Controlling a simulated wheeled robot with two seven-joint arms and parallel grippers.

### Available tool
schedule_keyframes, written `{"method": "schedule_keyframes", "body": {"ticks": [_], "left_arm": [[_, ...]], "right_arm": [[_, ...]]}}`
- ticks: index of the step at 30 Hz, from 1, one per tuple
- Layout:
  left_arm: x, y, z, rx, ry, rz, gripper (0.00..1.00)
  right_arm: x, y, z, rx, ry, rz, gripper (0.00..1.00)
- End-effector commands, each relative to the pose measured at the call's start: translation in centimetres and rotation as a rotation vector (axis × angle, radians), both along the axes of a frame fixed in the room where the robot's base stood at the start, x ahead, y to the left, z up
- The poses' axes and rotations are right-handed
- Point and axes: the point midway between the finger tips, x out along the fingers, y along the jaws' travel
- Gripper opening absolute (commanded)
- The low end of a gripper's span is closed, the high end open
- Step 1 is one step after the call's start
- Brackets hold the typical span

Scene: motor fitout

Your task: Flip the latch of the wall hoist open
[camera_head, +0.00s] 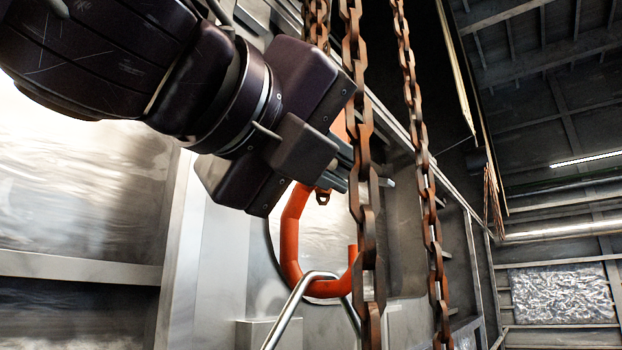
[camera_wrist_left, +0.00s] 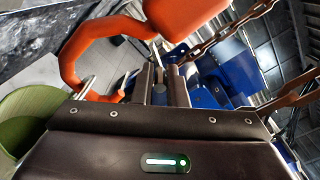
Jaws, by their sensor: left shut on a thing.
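The wall hoist's orange hook (camera_head: 290,240) hangs at the centre of the head view, its curve open upward. The hook also shows at the upper left of the left wrist view (camera_wrist_left: 70,62). A small rusty orange piece with a hole, seemingly the latch (camera_head: 323,197), shows just under my gripper's fingers. My left gripper (camera_head: 352,172) comes in from the upper left beside the hook's upper part. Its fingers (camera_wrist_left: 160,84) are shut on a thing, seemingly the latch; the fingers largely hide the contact. My right gripper is not in view.
A bent metal bar (camera_head: 291,309) passes through the hook's bottom. Rusty chains (camera_head: 366,210) hang close to the right of my gripper, with another chain (camera_head: 427,190) further right. A metal wall stands behind. A green round object (camera_wrist_left: 22,118) shows in the left wrist view.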

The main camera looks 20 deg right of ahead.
Motion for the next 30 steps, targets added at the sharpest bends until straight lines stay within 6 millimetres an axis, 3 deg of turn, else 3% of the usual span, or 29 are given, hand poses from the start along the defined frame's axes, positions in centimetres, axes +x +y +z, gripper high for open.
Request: {"method": "schedule_keyframes", "body": {"ticks": [1,23,24,27,30], "left_arm": [[-0.28,0.3,1.11,-0.024,-0.015,-0.002,0.0],[-0.28,0.38,1.21,-0.026,-0.015,-0.001,0.0],[-0.29,0.38,1.21,-0.026,-0.015,-0.001,0.17],[-0.27,0.34,1.09,-0.023,-0.014,-0.001,0.3],[-0.2,0.26,0.89,-0.019,-0.011,-0.002,0.32]], "right_arm": [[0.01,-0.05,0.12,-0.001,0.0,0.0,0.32],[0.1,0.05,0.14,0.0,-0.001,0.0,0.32],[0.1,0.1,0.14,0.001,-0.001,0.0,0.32],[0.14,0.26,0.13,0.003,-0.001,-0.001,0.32],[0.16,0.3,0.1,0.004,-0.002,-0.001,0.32]]}}
